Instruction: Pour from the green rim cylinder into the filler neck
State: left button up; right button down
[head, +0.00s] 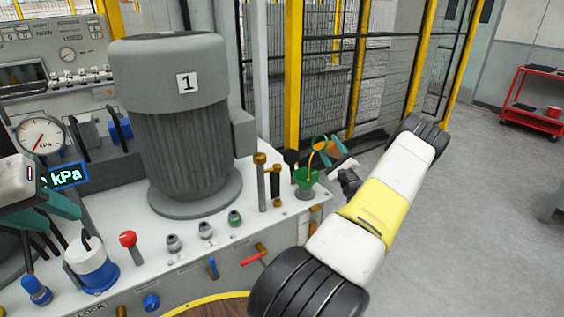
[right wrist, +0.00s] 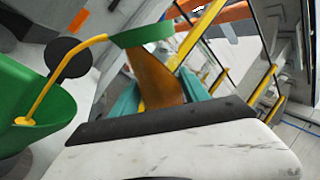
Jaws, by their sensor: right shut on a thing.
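The green rim cylinder (right wrist: 152,75) has a green ring at its mouth and amber contents. It is tilted, with its mouth toward the green funnel-shaped filler neck (head: 306,178). The neck also shows at the left of the right wrist view (right wrist: 40,100). A thin yellow stream (right wrist: 68,62) arcs from the rim into the neck's green bowl. My right gripper (right wrist: 165,95) is shut on the cylinder, with teal fingers on both sides. In the head view, the cylinder (head: 323,148) is small and partly hidden. My left gripper (head: 48,225) is open at the left edge, above the panel.
A grey motor (head: 185,125) marked 1 stands on the light panel. Brass posts (head: 261,180) stand between it and the neck. A red knob (head: 128,239), a white-and-blue knob (head: 92,264) and small valves cover the panel front. A gauge (head: 40,135) is at left.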

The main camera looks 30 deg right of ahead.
jog(key=shift+r+n+t+y, duration=0.3)
jog(key=shift+r+n+y, duration=0.45)
jog(key=shift+n, duration=0.45)
dwell(0.4)
jog(key=shift+f, duration=0.1)
